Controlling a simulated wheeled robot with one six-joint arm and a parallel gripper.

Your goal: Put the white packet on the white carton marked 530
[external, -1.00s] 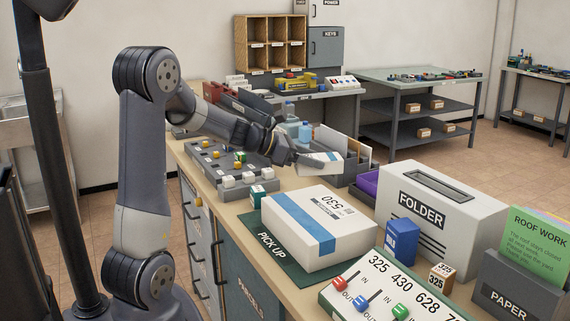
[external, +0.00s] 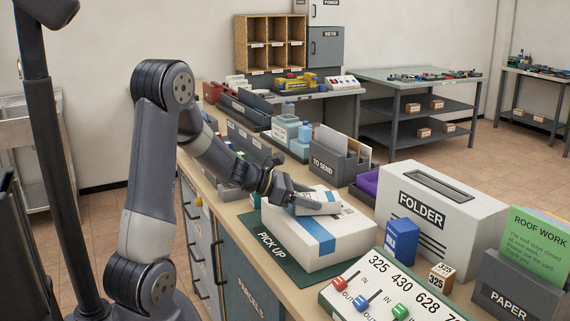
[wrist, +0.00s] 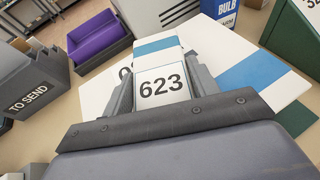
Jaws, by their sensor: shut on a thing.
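The white carton (external: 345,238) with a blue band lies on the green PICK UP mat (external: 272,247). My gripper (external: 312,202) is above the carton's far left part and is shut on the white packet (external: 328,207). The packet hides most of the carton's number. I cannot tell whether the packet touches the carton's top.
The TO SEND holder (external: 335,168) and a purple tray (external: 367,183) stand behind the carton. The grey FOLDER box (external: 437,220) and a blue bulb box (external: 402,240) are to its right. A lever panel (external: 385,295) lies in front.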

